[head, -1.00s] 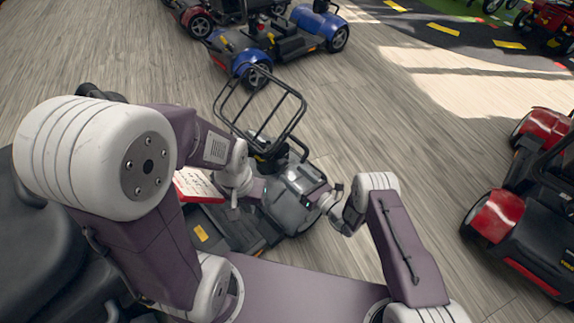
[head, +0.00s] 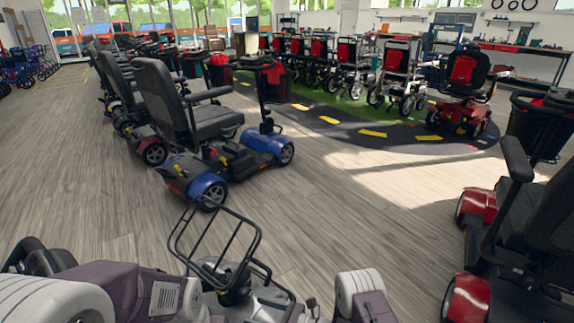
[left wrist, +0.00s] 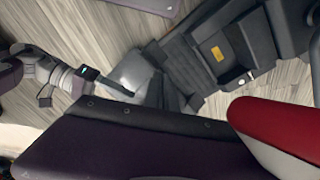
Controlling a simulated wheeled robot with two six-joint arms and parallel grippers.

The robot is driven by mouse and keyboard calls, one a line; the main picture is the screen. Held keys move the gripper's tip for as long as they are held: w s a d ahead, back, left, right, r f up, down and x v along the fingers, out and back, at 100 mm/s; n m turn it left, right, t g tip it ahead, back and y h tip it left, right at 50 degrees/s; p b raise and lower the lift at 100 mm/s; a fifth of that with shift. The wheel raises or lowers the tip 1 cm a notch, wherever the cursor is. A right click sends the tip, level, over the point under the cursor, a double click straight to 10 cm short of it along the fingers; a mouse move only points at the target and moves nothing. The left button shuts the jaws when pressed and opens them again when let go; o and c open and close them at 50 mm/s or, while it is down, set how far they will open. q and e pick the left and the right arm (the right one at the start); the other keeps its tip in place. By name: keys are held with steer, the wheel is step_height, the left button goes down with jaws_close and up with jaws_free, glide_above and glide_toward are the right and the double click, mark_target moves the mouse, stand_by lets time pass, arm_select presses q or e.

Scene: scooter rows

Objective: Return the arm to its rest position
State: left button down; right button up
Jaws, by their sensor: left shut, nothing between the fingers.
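My left arm (head: 95,290) is folded low at the bottom left of the head view, with a purple link and white joints. Its fingers do not show in the head view, and I cannot make them out in the left wrist view. My right arm (head: 360,295) is bent at the bottom centre of the head view, its hand mostly cut off. In the left wrist view, a jointed arm with a dark end (left wrist: 105,82) and a small green light reaches in from the left. It looks like my right arm; its jaw gap is unclear.
A grey scooter with a wire basket (head: 215,250) stands close in front. A blue scooter (head: 210,165) is beyond it, and a red scooter (head: 480,240) is at right. Wheelchairs (head: 350,70) line the back. A red and white object (left wrist: 275,125) is close to the left wrist camera.

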steer(key=s+d+r+n+g+h+p, duration=0.2)
steer(key=s+d+r+n+g+h, duration=0.3)
steer(key=s+r+n+g, duration=0.55)
steer(key=s+d+r+n+t+h+p, duration=0.1)
steer(key=s+d+r+n+t+h, duration=0.2)
steer(key=d, duration=0.4)
steer(key=s+d+r+n+t+h+p, duration=0.1)
steer(key=d+r+n+h, duration=0.1)
steer(key=d+n+h, duration=0.35)
steer(key=s+d+r+n+t+h+p, duration=0.1)
steer(key=s+d+r+n+t+h, duration=0.2)
steer(key=d, duration=0.6)
step_height(320, 180, up, 38)
steer(key=n+p, duration=0.2)
steer(key=p, duration=3.5)
steer(key=shift+w+g+y, duration=0.35)
steer(key=shift+w+g, duration=0.1)
steer(key=shift+d+r, duration=0.1)
